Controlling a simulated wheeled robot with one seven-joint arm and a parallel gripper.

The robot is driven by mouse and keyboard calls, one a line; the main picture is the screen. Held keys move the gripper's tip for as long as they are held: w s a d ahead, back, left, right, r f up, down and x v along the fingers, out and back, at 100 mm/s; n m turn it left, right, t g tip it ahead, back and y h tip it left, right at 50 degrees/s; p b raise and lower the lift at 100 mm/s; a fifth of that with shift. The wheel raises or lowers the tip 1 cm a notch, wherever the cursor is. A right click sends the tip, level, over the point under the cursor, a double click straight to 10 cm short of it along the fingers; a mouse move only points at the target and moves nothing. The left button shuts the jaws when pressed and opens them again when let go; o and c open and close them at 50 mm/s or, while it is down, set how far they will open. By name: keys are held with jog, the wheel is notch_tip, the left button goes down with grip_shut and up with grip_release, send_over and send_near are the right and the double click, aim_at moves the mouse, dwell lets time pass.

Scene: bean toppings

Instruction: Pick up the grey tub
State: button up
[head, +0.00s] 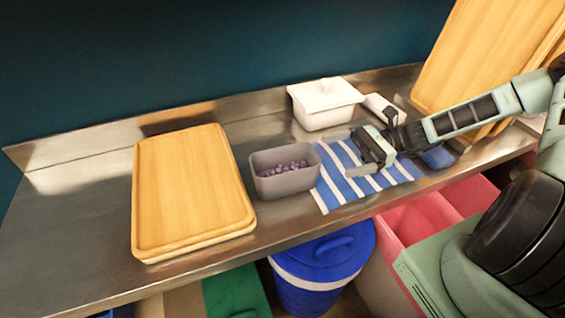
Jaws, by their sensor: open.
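The grey tub (285,186) is an open rectangular container with purple beans inside. It stands upright on the steel counter, left of the blue and white striped cloth. My gripper (352,158) is open and empty, above the striped cloth and to the right of the tub. Its fingers point left toward the tub and are apart from it. The tub's rim and front walls are in plain view.
A wooden board (190,190) lies left of the tub. The striped cloth (335,190) lies on the counter (90,235). A blue lidded bin (322,262) and red bins (420,215) are below the front edge. Boards lean at the back right.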

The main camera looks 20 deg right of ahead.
aim_at(316, 157)
jog(key=shift+w, duration=0.25)
jog(key=shift+w+a, duration=0.1)
jog(key=shift+a, duration=0.1)
jog(key=a+p, duration=0.1)
jog(key=a, duration=0.2)
jog(key=a+p, duration=0.1)
jog(key=a, duration=0.2)
jog(key=shift+w+a+r, duration=0.1)
jog(key=shift+w+a, duration=0.1)
jog(key=a, duration=0.1)
jog(key=a+p, duration=0.1)
jog(key=a, duration=0.1)
jog(key=a+p, duration=0.1)
jog(key=shift+w+a+r, duration=0.15)
jog(key=shift+w+r, duration=0.1)
jog(key=shift+r, duration=0.15)
jog(key=shift+a+f, duration=0.15)
jog(key=shift+a, duration=0.25)
jog(key=c, duration=1.1)
